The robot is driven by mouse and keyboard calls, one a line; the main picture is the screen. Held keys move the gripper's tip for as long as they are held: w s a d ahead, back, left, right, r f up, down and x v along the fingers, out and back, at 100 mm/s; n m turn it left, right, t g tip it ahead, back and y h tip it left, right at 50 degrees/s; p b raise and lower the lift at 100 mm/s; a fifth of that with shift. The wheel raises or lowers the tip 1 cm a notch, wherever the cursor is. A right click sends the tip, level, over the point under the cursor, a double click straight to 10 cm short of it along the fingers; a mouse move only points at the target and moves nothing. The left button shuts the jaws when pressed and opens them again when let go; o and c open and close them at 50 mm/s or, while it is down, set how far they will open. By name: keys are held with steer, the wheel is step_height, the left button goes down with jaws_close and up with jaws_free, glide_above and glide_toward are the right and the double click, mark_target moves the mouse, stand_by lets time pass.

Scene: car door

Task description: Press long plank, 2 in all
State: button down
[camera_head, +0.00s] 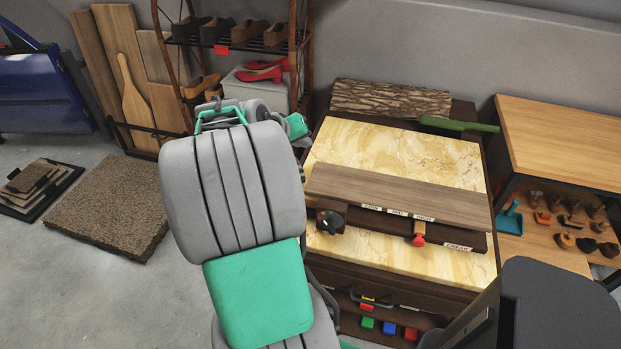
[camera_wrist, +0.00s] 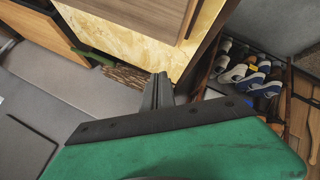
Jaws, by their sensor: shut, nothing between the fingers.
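A long grey-brown plank (camera_head: 395,195) lies across the marble-topped cabinet in the head view. It sits on a darker base (camera_head: 460,237) with small white labels along its front. In the wrist view, part of a brown wooden board, probably this plank (camera_wrist: 150,12), shows at the top edge. My gripper (camera_wrist: 158,88) is shut and empty in the wrist view, with its fingertips apart from the plank. In the head view my arm stands left of the cabinet, and my fingertips are hidden or cannot be made out. I cannot tell a second plank to press.
The cabinet's marble top (camera_head: 400,150) is mostly bare behind the plank. A black knob (camera_head: 330,222) and a red-tipped lever (camera_head: 419,240) are at the base. A bark-covered log (camera_head: 390,99) lies behind. A shoe rack (camera_head: 240,45) stands left, a wooden table (camera_head: 560,140) right.

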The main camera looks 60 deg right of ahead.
steer(key=shift+s+d, duration=0.3)
steer(key=shift+f, duration=0.1)
steer(key=b, duration=0.6)
glide_toward(315, 170)
steer(key=x, duration=0.4)
steer(key=shift+s+d, duration=0.1)
steer(key=shift+d, duration=0.25)
stand_by(1.1)
steer(key=shift+f+b, duration=0.3)
steer(key=shift+b, duration=0.15)
steer(key=shift+f, duration=0.2)
